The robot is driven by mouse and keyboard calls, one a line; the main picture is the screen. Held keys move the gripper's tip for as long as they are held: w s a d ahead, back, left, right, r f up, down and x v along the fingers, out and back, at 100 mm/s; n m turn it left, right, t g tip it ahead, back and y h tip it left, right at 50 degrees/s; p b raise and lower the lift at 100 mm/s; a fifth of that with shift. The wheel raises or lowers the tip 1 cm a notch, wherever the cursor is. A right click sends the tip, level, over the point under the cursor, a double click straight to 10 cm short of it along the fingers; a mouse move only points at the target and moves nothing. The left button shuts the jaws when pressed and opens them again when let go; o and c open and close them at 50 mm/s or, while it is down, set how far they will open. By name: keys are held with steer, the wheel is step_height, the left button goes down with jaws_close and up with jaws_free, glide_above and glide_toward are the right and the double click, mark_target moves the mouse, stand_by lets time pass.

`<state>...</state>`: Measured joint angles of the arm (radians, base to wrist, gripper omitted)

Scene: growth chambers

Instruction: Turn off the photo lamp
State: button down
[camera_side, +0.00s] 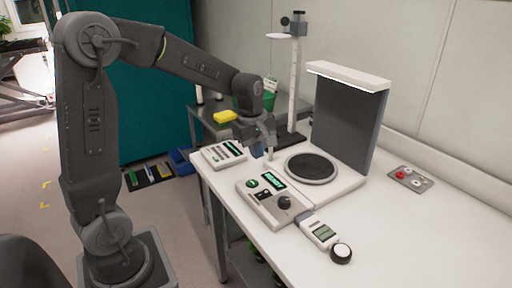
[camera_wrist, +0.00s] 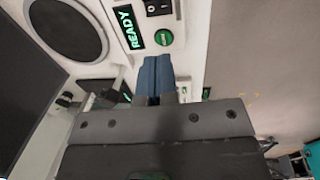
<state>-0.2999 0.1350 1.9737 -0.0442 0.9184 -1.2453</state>
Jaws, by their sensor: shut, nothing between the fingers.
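The photo stand has a white lamp hood (camera_side: 347,76) over a dark back panel (camera_side: 345,122) and a round dark plate (camera_side: 311,167); the plate also shows in the wrist view (camera_wrist: 68,27). Whether the lamp is lit I cannot tell for sure. The control box (camera_side: 262,207) in front carries a lit green display (camera_side: 273,180), reading READY in the wrist view (camera_wrist: 129,27), a green button (camera_wrist: 164,38), a black rocker switch (camera_wrist: 158,7) and a black knob (camera_side: 284,203). My gripper (camera_side: 268,155) is shut and empty, above the table behind the control box; its blue fingers show in the wrist view (camera_wrist: 156,62).
A white keypad device (camera_side: 224,154) stands left of the plate. A handheld meter (camera_side: 320,233) and a round black-and-white piece (camera_side: 341,253) lie in front. A grey panel with a red button (camera_side: 411,179) lies right. A tall post (camera_side: 294,85) stands behind. The table's right front is clear.

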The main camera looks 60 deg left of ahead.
mark_target(266, 191)
steer(key=shift+r, duration=0.45)
steer(key=shift+w+d, duration=0.1)
steer(key=shift+w, duration=0.6)
steer(key=shift+f, duration=0.1)
steer(key=f, duration=0.4)
steer(key=w+f, duration=0.1)
steer(key=f, duration=0.8)
steer(key=shift+w+f, duration=0.35)
steer(key=shift+f, duration=0.05)
